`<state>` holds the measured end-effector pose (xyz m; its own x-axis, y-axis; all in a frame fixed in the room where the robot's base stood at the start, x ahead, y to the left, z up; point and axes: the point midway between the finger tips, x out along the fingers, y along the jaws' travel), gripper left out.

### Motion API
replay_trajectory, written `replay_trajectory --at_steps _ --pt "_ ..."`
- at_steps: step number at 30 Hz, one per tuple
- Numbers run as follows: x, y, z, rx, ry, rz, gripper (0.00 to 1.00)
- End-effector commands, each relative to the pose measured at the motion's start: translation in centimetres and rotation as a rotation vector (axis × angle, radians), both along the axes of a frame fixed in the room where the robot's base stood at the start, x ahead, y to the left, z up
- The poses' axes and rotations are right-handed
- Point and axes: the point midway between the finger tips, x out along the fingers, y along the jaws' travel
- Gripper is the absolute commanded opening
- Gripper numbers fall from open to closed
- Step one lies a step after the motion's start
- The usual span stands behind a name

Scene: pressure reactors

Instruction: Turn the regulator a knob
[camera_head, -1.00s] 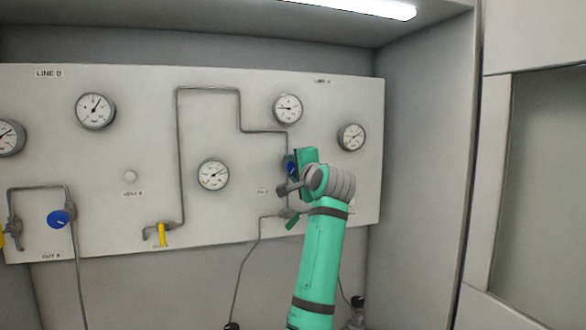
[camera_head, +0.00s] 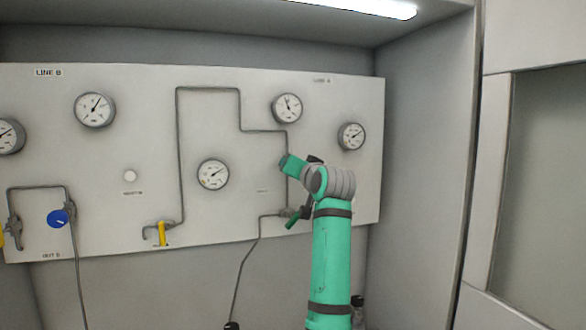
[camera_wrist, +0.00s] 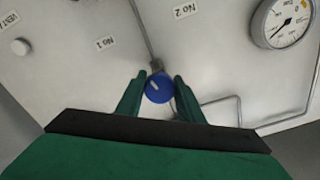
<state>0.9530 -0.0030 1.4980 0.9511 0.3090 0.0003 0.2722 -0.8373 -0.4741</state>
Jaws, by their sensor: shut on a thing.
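The blue regulator knob (camera_wrist: 158,90) shows in the wrist view, with a pale mark line on its face and a pipe running up from it. My gripper (camera_wrist: 159,92) has its two green fingers on either side of the knob and is shut on it. In the head view my gripper (camera_head: 291,165) is at the panel on the right, beneath a round gauge (camera_head: 287,108) whose needle points up and slightly left. There my gripper and wrist hide the knob.
A grey panel (camera_head: 130,220) carries several gauges, pipes, a yellow-handled valve (camera_head: 162,234) and another blue knob (camera_head: 58,218) at left. A green-handled valve (camera_head: 293,222) sits just below my gripper. A cabinet wall (camera_head: 420,150) stands to the right.

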Motion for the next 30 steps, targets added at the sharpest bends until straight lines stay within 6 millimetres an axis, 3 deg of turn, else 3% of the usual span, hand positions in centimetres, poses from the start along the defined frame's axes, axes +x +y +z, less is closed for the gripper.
replay_trajectory --at_steps 15,30 --pt "0.09 -0.24 -0.20 -0.444 -0.140 -0.001 0.12" --pt "0.11 -0.25 -0.19 -0.668 -0.213 -0.001 0.12"
